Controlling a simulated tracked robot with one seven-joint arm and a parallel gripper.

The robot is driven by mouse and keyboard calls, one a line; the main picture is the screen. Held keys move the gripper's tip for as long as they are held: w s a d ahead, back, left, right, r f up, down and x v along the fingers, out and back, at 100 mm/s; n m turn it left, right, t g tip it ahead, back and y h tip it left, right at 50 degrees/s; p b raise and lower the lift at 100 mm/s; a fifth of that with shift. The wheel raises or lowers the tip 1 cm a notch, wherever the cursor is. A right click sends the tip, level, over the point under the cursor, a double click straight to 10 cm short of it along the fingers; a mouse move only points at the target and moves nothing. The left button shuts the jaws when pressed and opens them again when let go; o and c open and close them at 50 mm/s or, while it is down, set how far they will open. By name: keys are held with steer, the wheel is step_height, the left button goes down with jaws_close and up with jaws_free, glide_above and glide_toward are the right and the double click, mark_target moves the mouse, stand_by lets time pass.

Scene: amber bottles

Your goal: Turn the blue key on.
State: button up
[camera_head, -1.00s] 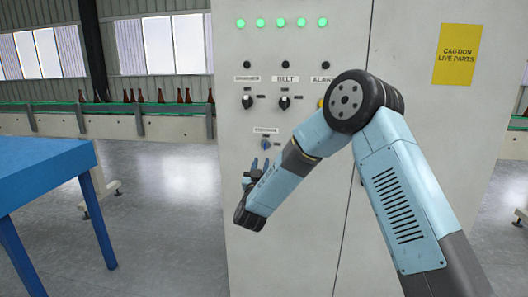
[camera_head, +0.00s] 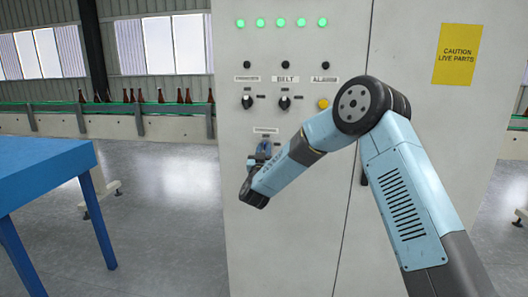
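The blue key (camera_head: 265,146) sits low on the front of the grey control cabinet, under a small label (camera_head: 265,130). My gripper (camera_head: 263,150) is at the key, its fingers reaching up toward the panel around or just in front of it. The fingers overlap the key in this view, so I cannot tell whether they touch it or how far apart they are. The key's exact angle is mostly hidden.
The cabinet (camera_head: 300,200) also bears two black knobs (camera_head: 247,102), a yellow button (camera_head: 323,103) and several lit green lamps (camera_head: 282,22). A blue table (camera_head: 40,165) stands at left. Behind it, a conveyor (camera_head: 60,122) carries amber bottles (camera_head: 140,97).

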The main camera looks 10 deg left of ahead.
jaws_close()
steer(key=shift+m, duration=0.4)
steer(key=shift+a+r+m+g+h, duration=0.1)
steer(key=shift+m+g+h, duration=1)
steer(key=shift+m, duration=2.5)
steer(key=shift+a+f+m+g+h, duration=0.1)
steer(key=shift+m+g+h, duration=0.95)
steer(key=shift+m, duration=2.55)
steer(key=shift+a+r+m+g+h, duration=0.1)
steer(key=shift+m+g+h, duration=0.95)
steer(key=shift+m, duration=2.55)
steer(key=shift+t+h, duration=0.3)
steer(key=shift+h, duration=0.1)
